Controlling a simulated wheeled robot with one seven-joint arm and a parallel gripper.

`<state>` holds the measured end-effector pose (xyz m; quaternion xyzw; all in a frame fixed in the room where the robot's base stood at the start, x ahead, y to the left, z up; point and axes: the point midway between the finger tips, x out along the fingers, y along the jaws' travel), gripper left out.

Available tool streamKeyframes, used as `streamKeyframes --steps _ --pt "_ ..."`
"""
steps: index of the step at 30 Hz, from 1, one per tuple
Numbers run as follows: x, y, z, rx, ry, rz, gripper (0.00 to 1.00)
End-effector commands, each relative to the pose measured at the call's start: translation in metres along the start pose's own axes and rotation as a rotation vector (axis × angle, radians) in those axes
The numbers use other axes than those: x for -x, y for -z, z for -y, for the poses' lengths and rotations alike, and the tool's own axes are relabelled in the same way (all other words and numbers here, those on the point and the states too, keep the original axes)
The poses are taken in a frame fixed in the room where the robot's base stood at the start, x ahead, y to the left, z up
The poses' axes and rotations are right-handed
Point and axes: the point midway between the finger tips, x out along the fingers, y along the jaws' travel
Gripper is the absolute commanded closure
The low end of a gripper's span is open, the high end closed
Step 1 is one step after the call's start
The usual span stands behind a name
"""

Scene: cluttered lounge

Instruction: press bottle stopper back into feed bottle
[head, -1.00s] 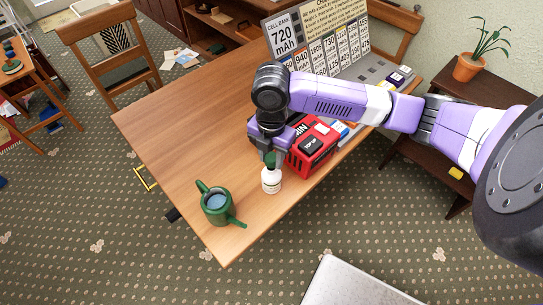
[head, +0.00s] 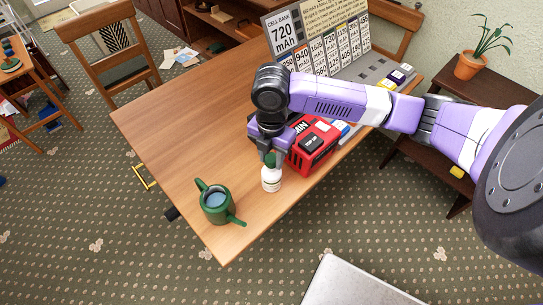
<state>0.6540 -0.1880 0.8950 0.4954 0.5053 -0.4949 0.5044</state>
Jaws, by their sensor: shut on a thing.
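The feed bottle (head: 271,181) is small and white and stands upright on the wooden table near its front right edge. The green stopper (head: 270,160) is at the bottle's mouth, directly above the white body. My gripper (head: 269,156) points down over the bottle and is shut on the stopper. The fingers partly hide the stopper, so I cannot tell how deep it sits in the neck.
A green watering can (head: 215,203) with water stands left of the bottle. A red and black box-shaped device (head: 313,146) is close behind on the right. A cell bank board (head: 325,45) stands at the back. The table's (head: 185,130) left part is clear.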

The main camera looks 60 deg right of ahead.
Motion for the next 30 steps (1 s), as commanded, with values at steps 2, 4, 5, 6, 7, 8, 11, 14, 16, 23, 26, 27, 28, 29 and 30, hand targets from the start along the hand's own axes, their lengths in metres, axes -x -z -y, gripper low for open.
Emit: streamKeyframes --steps 2,4,5,6,7,8,11,14,16,23,26,27,28,29,30 --pt "-0.003 0.000 0.000 0.000 0.000 0.000 1.00" --pt "-0.004 0.000 0.000 0.000 0.000 0.000 1.00" --pt "-0.005 0.000 0.000 0.000 0.000 0.000 1.00" --pt "-0.006 0.000 0.000 0.000 0.000 0.000 1.00" --pt "-0.007 0.000 0.000 0.000 0.000 0.000 1.00" --pt "-0.007 0.000 0.000 0.000 0.000 0.000 1.00" --pt "-0.010 0.000 0.000 0.000 0.000 0.000 1.00" --pt "-0.010 0.000 0.000 0.000 0.000 0.000 0.62" --pt "-0.010 0.000 0.000 0.000 0.000 0.000 0.48" --pt "-0.010 0.000 0.000 0.000 0.000 0.000 0.40" --pt "-0.009 0.000 0.000 0.000 0.000 0.000 0.40" --pt "-0.008 0.000 0.000 0.000 0.000 0.000 0.40" --pt "-0.007 0.000 0.000 0.000 -0.001 0.000 0.40" --pt "-0.005 0.000 0.000 0.000 -0.001 0.000 0.40" --pt "-0.001 -0.001 -0.001 0.000 -0.001 0.001 0.40"
